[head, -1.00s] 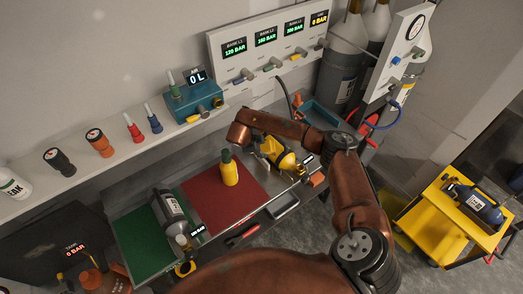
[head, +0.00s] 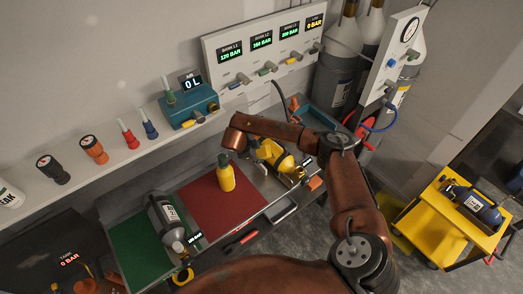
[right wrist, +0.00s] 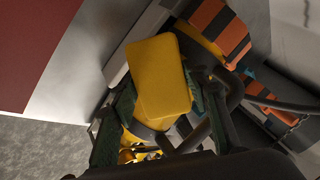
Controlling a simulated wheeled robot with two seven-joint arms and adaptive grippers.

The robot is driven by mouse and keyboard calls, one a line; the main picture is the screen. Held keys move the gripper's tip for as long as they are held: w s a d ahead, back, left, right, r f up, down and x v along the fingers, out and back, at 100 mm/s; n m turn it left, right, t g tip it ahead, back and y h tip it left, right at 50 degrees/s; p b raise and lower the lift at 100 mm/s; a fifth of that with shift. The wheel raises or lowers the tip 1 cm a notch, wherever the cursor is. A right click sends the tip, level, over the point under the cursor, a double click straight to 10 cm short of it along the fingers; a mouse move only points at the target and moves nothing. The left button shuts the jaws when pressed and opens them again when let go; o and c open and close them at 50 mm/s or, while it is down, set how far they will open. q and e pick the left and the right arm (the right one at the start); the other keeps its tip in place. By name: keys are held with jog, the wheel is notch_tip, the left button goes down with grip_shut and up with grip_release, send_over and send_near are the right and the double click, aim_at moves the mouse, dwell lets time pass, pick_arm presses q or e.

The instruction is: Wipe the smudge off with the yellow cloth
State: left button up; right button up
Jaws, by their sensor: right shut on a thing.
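The yellow cloth (right wrist: 158,78) shows in the right wrist view as a flat, rounded yellow pad. My right gripper (right wrist: 160,105) is shut on it, with dark green fingers on both sides. In the head view my right arm reaches over the bench's right part, and its gripper (head: 256,152) is partly hidden below the wrist. A yellow cylinder (head: 286,163) lies there, close to the gripper. Cloth and cylinder are hard to tell apart in the head view. I cannot make out the smudge. My left gripper is not in view.
A yellow bottle with a green cap (head: 226,178) stands on the red mat (head: 208,207), left of my gripper. A grey cylinder (head: 165,220) lies on the green mat (head: 135,252). A blue-grey tray (head: 324,118) is behind my forearm. A yellow cart (head: 430,205) stands right.

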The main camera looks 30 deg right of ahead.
jog(key=shift+a+f, duration=0.25)
jog(key=shift+a, duration=0.05)
jog(key=a+r+p, duration=0.2)
jog(key=a+r, duration=0.2)
jog(key=shift+s+a, duration=0.15)
jog(key=shift+s, duration=0.1)
dwell(0.3)
jog(key=shift+r, duration=0.1)
jog(key=shift+s+a+r+p, duration=0.1)
jog(key=shift+a+r+p, duration=0.5)
jog(key=shift+a+r, duration=0.45)
